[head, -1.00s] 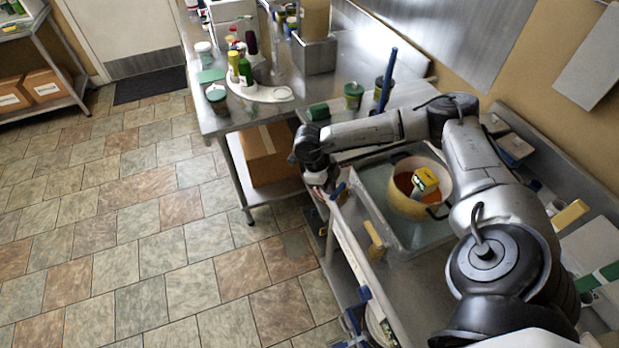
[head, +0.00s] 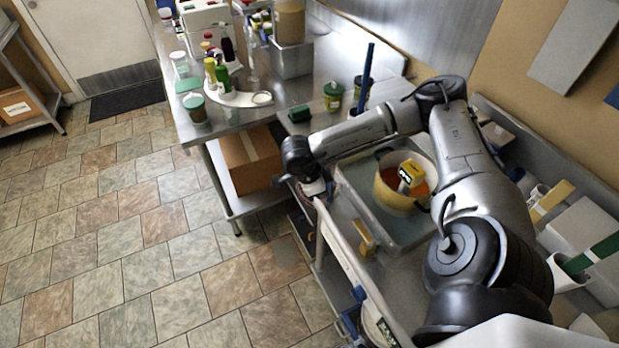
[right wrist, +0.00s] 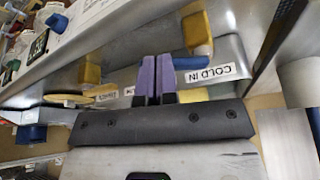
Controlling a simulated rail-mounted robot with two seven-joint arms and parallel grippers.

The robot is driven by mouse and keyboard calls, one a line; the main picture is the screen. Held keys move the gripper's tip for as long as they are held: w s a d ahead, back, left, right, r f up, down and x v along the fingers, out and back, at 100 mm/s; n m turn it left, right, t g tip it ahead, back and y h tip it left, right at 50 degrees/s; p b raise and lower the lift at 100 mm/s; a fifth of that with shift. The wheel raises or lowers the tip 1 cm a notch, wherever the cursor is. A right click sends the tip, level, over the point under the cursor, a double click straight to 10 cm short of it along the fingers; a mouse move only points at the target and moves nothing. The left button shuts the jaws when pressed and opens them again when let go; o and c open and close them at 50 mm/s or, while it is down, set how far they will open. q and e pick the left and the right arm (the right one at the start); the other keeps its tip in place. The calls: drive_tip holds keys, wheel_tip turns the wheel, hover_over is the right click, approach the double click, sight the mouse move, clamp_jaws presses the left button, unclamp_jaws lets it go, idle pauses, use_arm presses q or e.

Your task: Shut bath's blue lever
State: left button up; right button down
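The bath (head: 412,240) is a metal tank on the bench, with a pot (head: 385,190) standing in it. My right gripper (head: 314,190) is low at the bath's front left corner in the head view, its fingers mostly hidden. In the right wrist view its two purple fingertips (right wrist: 156,76) are close together with only a thin gap and nothing seen between them. A blue lever (right wrist: 190,62) is just right of the fingertips, near a "COLD IN" label (right wrist: 211,74). Whether they touch cannot be told. My left gripper is not in view.
A yellow handle (head: 363,236) is on the bath's front side. The bench edge runs above the fingers in the right wrist view. A cardboard box (head: 250,158) sits on the shelf of the neighbouring table. The tiled floor at left is clear.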

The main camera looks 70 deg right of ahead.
drive_tip(key=shift+s+f+n+h+b, duration=0.1)
drive_tip(key=shift+s+n+h+b, duration=0.1)
drive_tip(key=shift+s+n+b, duration=0.3)
drive_tip(key=shift+s+f+n+h+b, duration=0.1)
drive_tip(key=shift+s+n+h+b, duration=0.1)
drive_tip(key=shift+n+b, duration=0.5)
drive_tip(key=shift+s+r, duration=0.1)
drive_tip(key=shift+s, duration=0.1)
drive_tip(key=shift+s+d+b, duration=0.1)
drive_tip(key=shift+s+b, duration=0.05)
drive_tip(key=shift+b, duration=0.3)
idle(0.6)
